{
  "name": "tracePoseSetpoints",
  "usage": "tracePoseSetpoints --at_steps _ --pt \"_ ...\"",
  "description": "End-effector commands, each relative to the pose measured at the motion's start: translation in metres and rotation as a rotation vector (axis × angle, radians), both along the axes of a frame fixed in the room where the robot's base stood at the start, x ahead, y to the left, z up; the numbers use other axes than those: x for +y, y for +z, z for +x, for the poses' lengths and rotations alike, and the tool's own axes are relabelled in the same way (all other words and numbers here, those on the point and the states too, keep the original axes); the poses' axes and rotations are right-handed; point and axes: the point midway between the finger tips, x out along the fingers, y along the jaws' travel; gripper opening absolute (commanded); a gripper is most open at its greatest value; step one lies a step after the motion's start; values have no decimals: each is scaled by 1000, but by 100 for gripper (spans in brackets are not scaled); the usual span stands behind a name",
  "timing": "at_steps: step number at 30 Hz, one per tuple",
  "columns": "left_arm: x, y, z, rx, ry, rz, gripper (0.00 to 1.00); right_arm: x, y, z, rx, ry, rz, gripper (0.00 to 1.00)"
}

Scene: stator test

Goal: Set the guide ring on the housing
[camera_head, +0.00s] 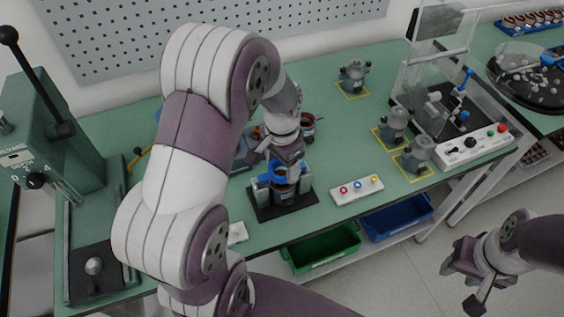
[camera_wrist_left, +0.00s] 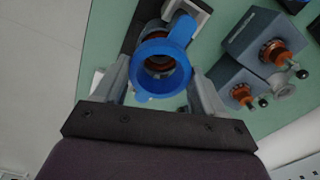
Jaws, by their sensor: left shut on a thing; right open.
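The blue guide ring (camera_wrist_left: 142,78) is between the fingers of my left gripper (camera_wrist_left: 161,85) in the left wrist view, with a tab pointing up and right. In the head view my left gripper (camera_head: 278,168) points down over the dark housing (camera_head: 284,194), with the blue of the ring at its fingers. Copper windings show through the ring's opening. The housing stands on a black fixture base (camera_head: 262,211). I cannot tell whether the ring touches the housing. My right gripper (camera_head: 467,283) is open and empty, off the table at lower right.
A white button box (camera_head: 357,190) stands right of the fixture. Several grey motor housings (camera_head: 392,124) sit on yellow-marked spots further right, near a clear-shielded test station (camera_head: 440,85). A green press (camera_head: 55,140) stands left. Green (camera_head: 322,249) and blue bins (camera_head: 398,217) sit below the table edge.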

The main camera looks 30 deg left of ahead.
Motion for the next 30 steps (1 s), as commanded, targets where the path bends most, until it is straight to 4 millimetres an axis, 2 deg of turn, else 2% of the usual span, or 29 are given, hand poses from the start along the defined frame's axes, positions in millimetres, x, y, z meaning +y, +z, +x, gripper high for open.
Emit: tracePoseSetpoints --at_steps 15,26,30 --pt "1 -1 -1 0 0 0 41 0 4 0 0 0 0 43" --pt "0 -20 0 1 0 -1 41 0 -7 0 0 0 0 43" --pt "0 -21 0 0 0 0 41 0 -8 0 0 0 0 43"
